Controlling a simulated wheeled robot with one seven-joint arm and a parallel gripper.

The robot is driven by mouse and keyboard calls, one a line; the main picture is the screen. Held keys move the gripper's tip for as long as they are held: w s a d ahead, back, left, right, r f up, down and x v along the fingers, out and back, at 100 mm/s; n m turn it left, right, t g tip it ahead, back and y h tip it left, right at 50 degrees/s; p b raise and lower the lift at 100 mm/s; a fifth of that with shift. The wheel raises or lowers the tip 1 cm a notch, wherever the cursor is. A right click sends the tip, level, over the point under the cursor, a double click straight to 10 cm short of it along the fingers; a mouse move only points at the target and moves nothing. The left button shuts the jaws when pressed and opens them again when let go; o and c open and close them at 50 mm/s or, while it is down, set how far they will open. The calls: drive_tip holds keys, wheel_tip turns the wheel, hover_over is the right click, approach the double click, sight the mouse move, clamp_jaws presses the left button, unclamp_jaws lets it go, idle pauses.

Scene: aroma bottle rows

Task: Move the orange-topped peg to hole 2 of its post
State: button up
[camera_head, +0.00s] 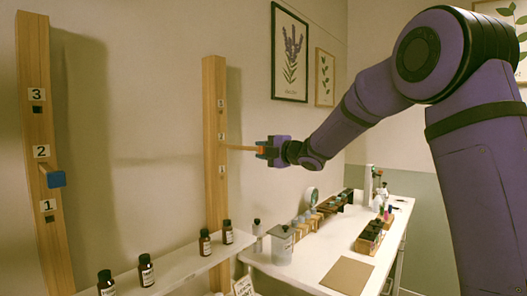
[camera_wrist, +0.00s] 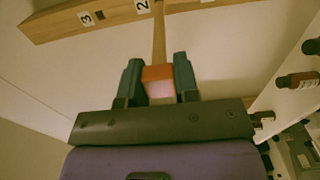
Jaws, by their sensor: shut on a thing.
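My gripper (camera_head: 268,150) is shut on the orange top (camera_wrist: 158,73) of a wooden peg (camera_wrist: 159,38). The peg is about level and points at the middle wooden post (camera_head: 214,200). In the head view the peg's far end (camera_head: 234,148) meets the post's face just below label 2 (camera_head: 221,135), at the height of hole 2. In the wrist view the shaft runs to the post beside label 2 (camera_wrist: 142,5). The hole is hidden behind the peg, so I cannot tell how deep the tip sits. An empty hole (camera_wrist: 100,14) shows by label 3 (camera_wrist: 87,18).
A left post (camera_head: 35,130) holds a blue-topped peg (camera_head: 55,179) below its label 2. A shelf with brown bottles (camera_head: 205,242) runs below. A white table (camera_head: 310,275) with jars and racks stands at right. The air around my gripper is clear.

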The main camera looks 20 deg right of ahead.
sight(249, 149)
drive_tip(key=shift+x, duration=2.85)
drive_tip(key=o, duration=1)
drive_tip(key=v, duration=1)
drive_tip(key=shift+s+d, duration=0.25)
drive_tip(key=shift+s, duration=0.05)
